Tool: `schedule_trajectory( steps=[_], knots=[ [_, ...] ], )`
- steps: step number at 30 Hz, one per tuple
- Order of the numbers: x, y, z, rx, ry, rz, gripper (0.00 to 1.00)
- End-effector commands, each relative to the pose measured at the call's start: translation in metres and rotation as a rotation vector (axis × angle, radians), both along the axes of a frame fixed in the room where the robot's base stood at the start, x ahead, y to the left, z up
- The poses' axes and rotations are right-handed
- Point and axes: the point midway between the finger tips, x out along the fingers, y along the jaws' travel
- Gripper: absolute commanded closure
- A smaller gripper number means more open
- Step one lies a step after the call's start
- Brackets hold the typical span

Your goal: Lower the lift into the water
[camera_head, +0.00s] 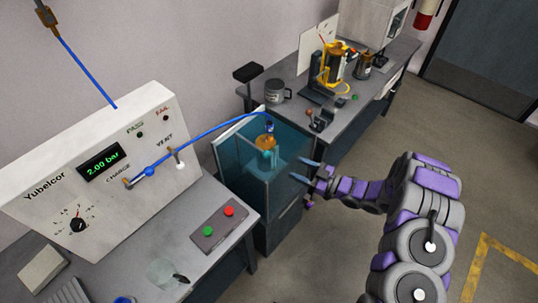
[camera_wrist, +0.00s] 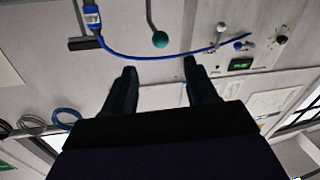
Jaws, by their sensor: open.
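The water tank (camera_head: 236,165), glass-walled with blue-green water, stands between the two benches in the head view. A brass-coloured pump part (camera_head: 265,142) with a blue hose fitting on top is at the tank, its lower end looking teal; I cannot tell how deep it sits. A dark post with a black top (camera_head: 248,73) rises behind the tank and may belong to the lift. My gripper (camera_head: 303,170) is open and empty at the tank's right side. In the wrist view, a green ball on a rod (camera_wrist: 160,40) shows beyond the spread fingers, apart from them.
The Yubelcor panel (camera_head: 103,167) on the left bench reads 2.00 bar, and the blue hose (camera_head: 200,133) runs from it to the pump part. A button box (camera_head: 222,228) sits in front. The right bench (camera_head: 350,110) holds a mug and pump parts. Floor on the right is clear.

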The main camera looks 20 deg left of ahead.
Motion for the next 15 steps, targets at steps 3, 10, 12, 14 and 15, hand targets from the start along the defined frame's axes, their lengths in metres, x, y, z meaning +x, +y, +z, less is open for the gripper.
schedule_trajectory(
  steps=[3, 10, 12, 14, 15],
  knots=[
    [0.003, 0.021, -0.001, 0.001, -0.001, 0.002, 0.43],
    [0.01, 0.057, -0.001, 0.001, -0.001, 0.002, 0.43],
    [0.012, 0.068, -0.001, 0.0, -0.001, 0.002, 0.43],
    [0.014, 0.078, -0.001, 0.0, 0.0, 0.002, 0.43],
    [0.015, 0.084, -0.001, -0.001, -0.001, 0.003, 0.43]
  ],
)
